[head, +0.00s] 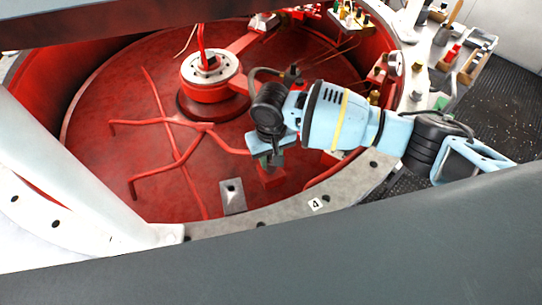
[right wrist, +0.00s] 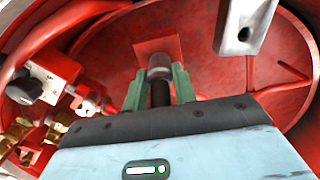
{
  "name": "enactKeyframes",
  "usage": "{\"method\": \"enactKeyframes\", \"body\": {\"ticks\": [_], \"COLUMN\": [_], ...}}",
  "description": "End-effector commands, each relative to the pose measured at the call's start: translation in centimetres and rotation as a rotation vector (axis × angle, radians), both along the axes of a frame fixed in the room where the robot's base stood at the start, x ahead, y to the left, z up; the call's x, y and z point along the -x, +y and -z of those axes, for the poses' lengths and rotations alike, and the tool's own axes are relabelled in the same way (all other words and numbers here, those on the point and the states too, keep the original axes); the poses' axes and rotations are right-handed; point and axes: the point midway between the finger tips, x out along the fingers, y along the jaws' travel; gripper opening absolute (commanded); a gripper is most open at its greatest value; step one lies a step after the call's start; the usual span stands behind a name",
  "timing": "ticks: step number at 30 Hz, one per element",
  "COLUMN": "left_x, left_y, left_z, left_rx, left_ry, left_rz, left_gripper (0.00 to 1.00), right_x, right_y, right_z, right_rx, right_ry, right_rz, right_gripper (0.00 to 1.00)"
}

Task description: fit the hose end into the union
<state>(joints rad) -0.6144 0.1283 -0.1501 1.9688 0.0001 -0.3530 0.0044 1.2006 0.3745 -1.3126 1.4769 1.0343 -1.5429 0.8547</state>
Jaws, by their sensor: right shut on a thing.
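My right gripper (head: 270,160) reaches in from the right over the red round pit and points down. In the right wrist view its two green fingers (right wrist: 160,92) are shut on a short black piece with a grey metal collar, which looks like the hose end (right wrist: 159,68). The collar sticks out beyond the fingertips, over a red square patch (right wrist: 158,42). I cannot tell whether it touches anything. The union is not clearly identifiable; a grey fitting (right wrist: 48,80) and brass fittings (right wrist: 18,135) show at the left of the wrist view. My left gripper is not in view.
The red pit floor (head: 105,95) carries branching red pipes (head: 180,125) and a round hub (head: 211,70). A grey bracket with a hole (head: 232,195) stands near the front rim, left of my gripper. The grey rim (head: 285,210) bears a "4" label. Tools lie beyond, upper right.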

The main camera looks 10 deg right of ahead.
Motion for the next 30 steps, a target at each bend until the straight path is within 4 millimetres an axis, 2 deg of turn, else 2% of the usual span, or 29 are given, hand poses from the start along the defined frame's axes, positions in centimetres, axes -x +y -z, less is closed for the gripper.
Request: {"method": "enactKeyframes", "body": {"ticks": [6,7,12,22,26,30], "left_x": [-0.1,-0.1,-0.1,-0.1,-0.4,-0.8], "left_y": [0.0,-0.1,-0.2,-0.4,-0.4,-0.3], "left_z": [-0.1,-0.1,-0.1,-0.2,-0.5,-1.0], "left_rx": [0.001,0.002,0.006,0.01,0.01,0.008], "left_ry": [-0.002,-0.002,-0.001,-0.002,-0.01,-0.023], "left_rz": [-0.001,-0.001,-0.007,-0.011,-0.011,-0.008], "left_gripper": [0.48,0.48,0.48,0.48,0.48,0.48], "right_x": [0.0,0.0,0.0,0.0,-0.1,-0.1], "right_y": [0.1,0.1,0.0,0.0,0.0,0.0], "right_z": [0.3,0.3,0.4,0.1,-1.4,-3.8], "right_rx": [-0.002,-0.002,-0.001,0.0,-0.002,-0.002], "right_ry": [0.0,0.0,0.0,0.0,-0.004,-0.006], "right_rz": [-0.001,-0.001,-0.001,0.0,0.001,0.0], "right_gripper": [0.04,0.3,0.52,0.53,0.53,0.53]}}
